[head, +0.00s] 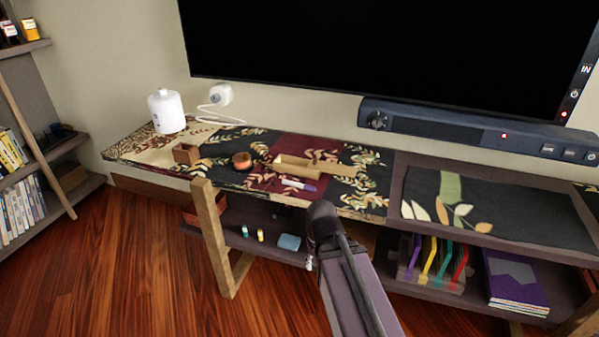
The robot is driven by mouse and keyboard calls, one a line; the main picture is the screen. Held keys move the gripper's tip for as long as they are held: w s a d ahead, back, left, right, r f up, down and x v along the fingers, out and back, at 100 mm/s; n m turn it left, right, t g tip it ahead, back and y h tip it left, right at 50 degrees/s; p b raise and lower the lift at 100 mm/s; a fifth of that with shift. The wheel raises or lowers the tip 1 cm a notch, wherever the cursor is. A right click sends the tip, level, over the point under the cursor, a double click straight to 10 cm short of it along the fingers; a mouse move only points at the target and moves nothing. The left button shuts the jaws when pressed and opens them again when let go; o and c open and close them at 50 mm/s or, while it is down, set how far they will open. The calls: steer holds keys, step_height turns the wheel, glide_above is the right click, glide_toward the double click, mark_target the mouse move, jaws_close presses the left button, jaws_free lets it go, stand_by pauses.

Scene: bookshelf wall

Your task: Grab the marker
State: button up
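The marker (298,185) is a small thin stick with a white part and a purple part. It lies on the patterned shelf top, near the front edge, just in front of a tan open box. My arm reaches up from the bottom of the head view and ends in a dark joint below and right of the marker, apart from it. My gripper (310,262) seems to be a small grey part just below that joint, mostly hidden by the arm. Its fingers cannot be made out.
The tan box (310,169), an orange-brown round item (242,160) and a small brown box (186,154) stand near the marker. A white canister (167,111) is at the left. A soundbar (470,131) and a large screen (390,50) are behind.

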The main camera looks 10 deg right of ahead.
step_height(320, 180, up, 45)
steer(key=p, duration=4.3)
steer(key=shift+f, duration=0.15)
